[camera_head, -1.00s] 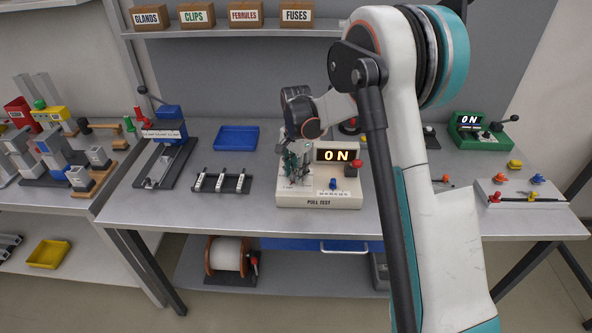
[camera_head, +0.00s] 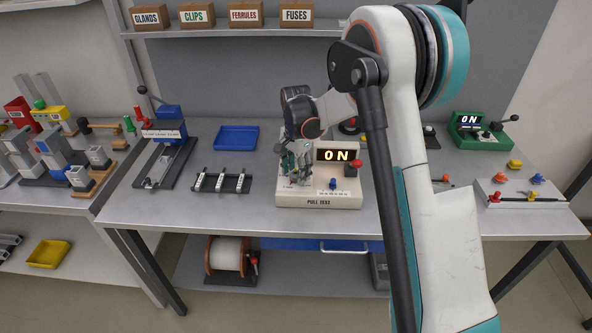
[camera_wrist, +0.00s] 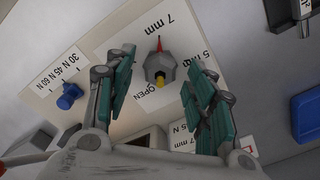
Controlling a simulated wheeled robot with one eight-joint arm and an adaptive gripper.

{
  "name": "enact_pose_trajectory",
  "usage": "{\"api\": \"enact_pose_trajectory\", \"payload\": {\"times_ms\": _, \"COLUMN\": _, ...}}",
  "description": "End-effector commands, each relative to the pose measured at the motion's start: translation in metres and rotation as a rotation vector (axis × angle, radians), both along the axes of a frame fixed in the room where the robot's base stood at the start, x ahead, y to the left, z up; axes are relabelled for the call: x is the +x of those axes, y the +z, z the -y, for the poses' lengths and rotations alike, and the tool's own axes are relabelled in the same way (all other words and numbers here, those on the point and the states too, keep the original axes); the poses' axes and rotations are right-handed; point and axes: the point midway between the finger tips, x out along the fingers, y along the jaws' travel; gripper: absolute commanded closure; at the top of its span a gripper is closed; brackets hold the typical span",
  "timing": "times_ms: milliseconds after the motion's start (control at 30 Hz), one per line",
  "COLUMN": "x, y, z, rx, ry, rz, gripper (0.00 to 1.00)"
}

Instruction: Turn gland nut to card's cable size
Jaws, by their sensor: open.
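The gland nut (camera_wrist: 160,68) is a grey hex nut on the pale panel of the pull test box (camera_head: 345,199). A card (camera_wrist: 184,144) on the panel reads "7 mm" and "45 N", partly hidden by a finger. My gripper (camera_wrist: 157,64) is open, with teal-padded fingers on either side of the nut and gaps visible to it. In the head view my gripper (camera_head: 297,160) is over the box's left part and hides the nut.
A blue tray (camera_head: 236,138) and a black rack (camera_head: 221,181) stand to the left. The bench front is clear there.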

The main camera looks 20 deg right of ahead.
Motion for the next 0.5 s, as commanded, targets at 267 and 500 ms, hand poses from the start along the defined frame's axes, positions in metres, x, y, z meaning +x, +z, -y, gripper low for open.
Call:
{"api": "enact_pose_trajectory", "payload": {"times_ms": 267, "x": 0.000, "y": 0.019, "z": 0.000, "rx": 0.000, "ry": 0.000, "rz": 0.000, "gripper": 0.50}}
{"api": "enact_pose_trajectory", "payload": {"times_ms": 500, "x": 0.000, "y": 0.067, "z": 0.000, "rx": 0.000, "ry": 0.000, "rz": 0.000, "gripper": 0.50}}
